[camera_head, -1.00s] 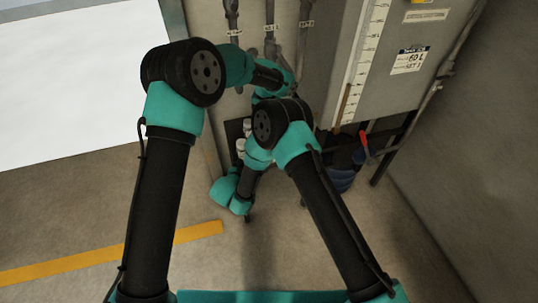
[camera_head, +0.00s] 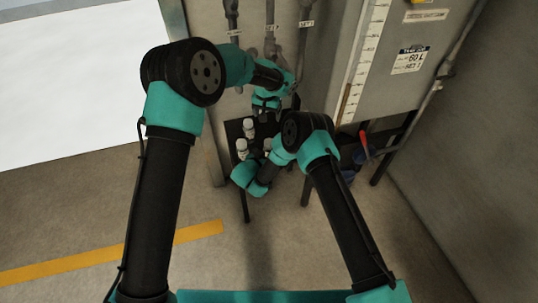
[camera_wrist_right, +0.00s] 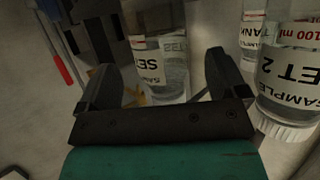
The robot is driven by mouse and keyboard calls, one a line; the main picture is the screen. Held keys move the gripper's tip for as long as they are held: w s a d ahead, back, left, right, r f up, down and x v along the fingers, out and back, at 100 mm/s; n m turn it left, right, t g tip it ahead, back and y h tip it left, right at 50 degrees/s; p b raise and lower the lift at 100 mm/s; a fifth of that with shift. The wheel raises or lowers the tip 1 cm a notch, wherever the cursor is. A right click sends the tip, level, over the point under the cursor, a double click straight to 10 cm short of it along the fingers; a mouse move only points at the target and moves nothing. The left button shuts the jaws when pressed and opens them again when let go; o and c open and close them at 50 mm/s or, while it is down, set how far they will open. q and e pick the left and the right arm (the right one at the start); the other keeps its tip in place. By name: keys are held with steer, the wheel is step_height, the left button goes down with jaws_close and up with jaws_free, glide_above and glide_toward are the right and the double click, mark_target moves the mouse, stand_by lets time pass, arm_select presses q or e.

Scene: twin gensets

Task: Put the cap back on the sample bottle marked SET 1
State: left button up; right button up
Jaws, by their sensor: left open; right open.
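In the right wrist view a clear bottle (camera_wrist_right: 162,65) shows part of a label reading "SAMPLE SE"; its number is not readable. No cap shows on its near end. My right gripper (camera_wrist_right: 160,75) is open, with a finger on each side of this bottle; whether they touch it I cannot tell. A capped bottle marked SET 2 (camera_wrist_right: 290,80) stands at the right. My left gripper (camera_head: 267,108) is open above the back of a small black table (camera_head: 233,129) in the head view. I cannot make out a loose cap.
A third bottle, labelled TANK (camera_wrist_right: 251,38), is close behind the SET 2 bottle. White-topped bottles (camera_head: 249,128) stand on the table. A grey tank (camera_head: 400,85) with a gauge and a red-handled valve (camera_head: 364,145) is at the right. Pipes rise behind.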

steer(key=shift+x, duration=2.35)
steer(key=shift+c, duration=0.4)
steer(key=c, duration=1.4)
steer(key=shift+c, duration=0.5)
jaws_close()
arm_select(q)
steer(key=f, duration=0.5)
steer(key=shift+w+d+f, duration=0.1)
steer(key=shift+w+f, duration=0.1)
steer(key=shift+w, duration=0.15)
steer(key=shift+f, duration=0.15)
